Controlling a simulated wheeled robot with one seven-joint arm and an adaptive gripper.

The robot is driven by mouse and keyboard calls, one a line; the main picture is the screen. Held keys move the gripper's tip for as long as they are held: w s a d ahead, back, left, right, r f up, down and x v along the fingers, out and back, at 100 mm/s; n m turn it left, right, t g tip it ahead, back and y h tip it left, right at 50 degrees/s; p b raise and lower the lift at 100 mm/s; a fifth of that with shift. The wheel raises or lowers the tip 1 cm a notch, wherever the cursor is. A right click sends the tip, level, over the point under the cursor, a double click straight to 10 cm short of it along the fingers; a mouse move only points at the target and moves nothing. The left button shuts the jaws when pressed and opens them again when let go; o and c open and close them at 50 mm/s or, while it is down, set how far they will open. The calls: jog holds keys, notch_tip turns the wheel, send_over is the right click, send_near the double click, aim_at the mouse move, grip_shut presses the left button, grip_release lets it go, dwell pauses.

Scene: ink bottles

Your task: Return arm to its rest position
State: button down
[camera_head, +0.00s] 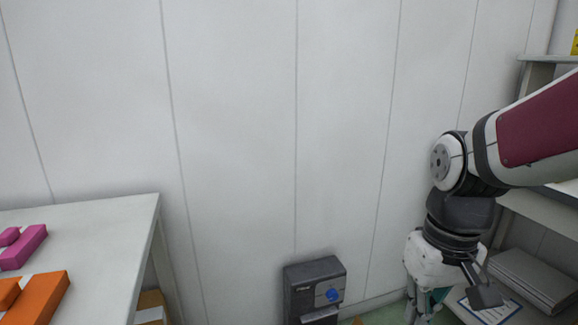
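My arm reaches in from the right edge of the head view, with a dark red and white link and black joints. Its wrist bends down to my gripper (425,306), which points downward at the lower right, in front of the shelf unit. The gripper's white and teal body shows, but its fingertips are at or below the bottom edge of the picture. I cannot tell whether it is open or shut, or whether it holds anything. No ink bottle can be made out.
A white table (100,230) at the lower left bears pink blocks (25,247) and orange blocks (38,300). A shelf unit (540,215) at right holds a grey case (535,280) and a clipboard (497,312).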

jog(key=s+r+m, duration=0.1)
jog(key=s+r, duration=0.1)
jog(key=s, duration=0.7)
jog(key=s+r+m, duration=0.1)
jog(key=s+r, duration=0.2)
jog(key=s, duration=0.6)
notch_tip(320, 180, up, 31)
jog(key=t+p, duration=0.4)
jog(key=p, duration=2.6)
jog(key=shift+f+n, duration=0.2)
jog(key=shift+n, duration=0.2)
jog(key=shift+d, duration=0.1)
jog(key=shift+a, duration=0.5)
